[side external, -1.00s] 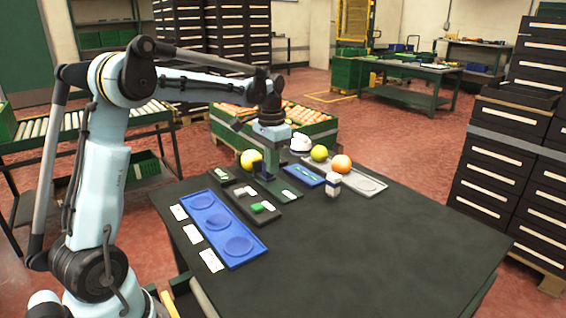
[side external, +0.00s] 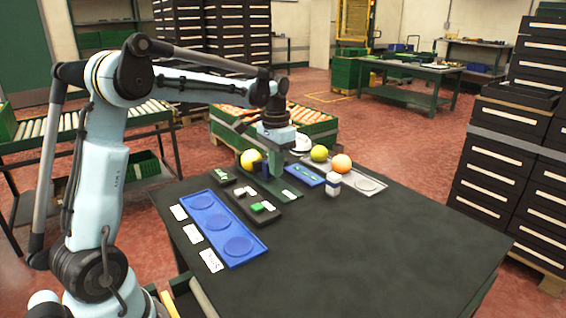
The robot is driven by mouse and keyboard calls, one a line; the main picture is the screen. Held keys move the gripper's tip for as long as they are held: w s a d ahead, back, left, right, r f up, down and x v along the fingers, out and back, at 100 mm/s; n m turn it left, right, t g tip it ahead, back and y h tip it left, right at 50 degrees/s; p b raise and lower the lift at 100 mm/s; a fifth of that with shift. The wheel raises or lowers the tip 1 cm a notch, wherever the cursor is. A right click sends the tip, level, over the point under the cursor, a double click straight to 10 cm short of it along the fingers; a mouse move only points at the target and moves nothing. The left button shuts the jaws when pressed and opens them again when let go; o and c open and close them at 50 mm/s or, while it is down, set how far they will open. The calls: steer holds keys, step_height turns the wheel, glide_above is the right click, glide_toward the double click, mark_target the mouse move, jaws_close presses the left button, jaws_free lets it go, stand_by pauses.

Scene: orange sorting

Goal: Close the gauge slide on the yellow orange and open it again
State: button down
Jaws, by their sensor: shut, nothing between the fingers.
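The yellow orange (side external: 251,159) sits at the far left part of the dark table, at the end of the dark green gauge (side external: 290,195). The upright dark slide (side external: 265,169) stands just right of the orange, and a narrow gap seems to show between them. My gripper (side external: 273,170) points down over the gauge at the slide, on its right side. Its fingers are shut with nothing between them. The fingertips are small and partly lost against the dark slide, so I cannot tell whether they touch it.
A green-yellow fruit (side external: 319,153) and an orange fruit (side external: 341,163) sit by a grey tray (side external: 372,185). A blue tray (side external: 212,228) with round recesses and a dark tray with green and white pieces lie left. The right tabletop is clear.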

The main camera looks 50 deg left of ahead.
step_height(320, 180, up, 8)
stand_by(1.0)
steer(key=shift+d, duration=0.1)
steer(key=shift+d, duration=0.1)
steer(key=s+d+f+t, duration=0.2)
steer(key=s+d, duration=0.2)
steer(key=d, duration=0.1)
steer(key=s+d+f+t, duration=0.2)
steer(key=s+d+f, duration=0.1)
steer(key=s+d, duration=0.1)
steer(key=s+d+f+t, duration=0.3)
steer(key=s+d, duration=0.2)
steer(key=d, duration=0.1)
steer(key=shift+r, duration=0.1)
stand_by(0.6)
